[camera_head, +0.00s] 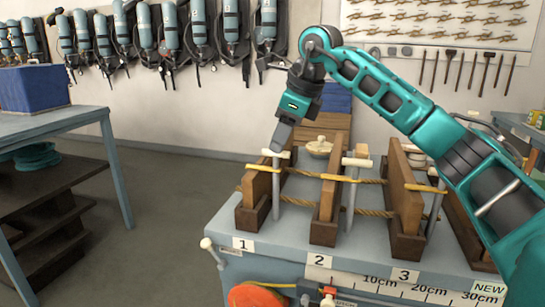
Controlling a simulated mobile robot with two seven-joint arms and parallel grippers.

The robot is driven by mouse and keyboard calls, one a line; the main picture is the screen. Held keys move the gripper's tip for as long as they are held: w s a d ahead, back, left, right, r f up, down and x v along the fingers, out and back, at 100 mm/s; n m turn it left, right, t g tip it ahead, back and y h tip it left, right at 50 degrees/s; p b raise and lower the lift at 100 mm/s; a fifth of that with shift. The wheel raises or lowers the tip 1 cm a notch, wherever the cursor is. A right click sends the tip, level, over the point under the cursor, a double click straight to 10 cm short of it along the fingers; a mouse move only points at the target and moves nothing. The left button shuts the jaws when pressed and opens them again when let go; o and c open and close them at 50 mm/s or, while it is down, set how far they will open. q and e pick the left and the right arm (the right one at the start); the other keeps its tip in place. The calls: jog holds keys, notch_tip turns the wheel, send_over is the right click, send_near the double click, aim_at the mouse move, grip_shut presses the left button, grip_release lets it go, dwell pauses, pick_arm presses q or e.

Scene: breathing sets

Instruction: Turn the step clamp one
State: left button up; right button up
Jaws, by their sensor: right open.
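The step clamp at label 1 (276,190) is an upright grey rod with a pale crossbar on top, beside the leftmost wooden board. A yellow bar crosses near its upper part. My right gripper (277,147) points down from above, its grey fingers right at the pale crossbar. The gap between the fingers hardly shows, and I cannot tell whether they touch the bar. The crossbar looks level and the rod stands upright. My left gripper is not in view.
More wooden boards with similar clamps, such as the middle one (352,190), and ropes stand to the right on the grey bench (280,240). A round wooden lidded item (319,147) sits behind. A blue-grey table (60,122) is at left, with open floor between.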

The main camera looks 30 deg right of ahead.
aim_at(273, 154)
jog(key=x, duration=0.5)
jog(key=shift+w+a+f, duration=0.1)
jog(key=shift+w+f, duration=0.1)
jog(key=shift+f, duration=0.15)
jog(key=shift+c, duration=0.4)
grip_shut()
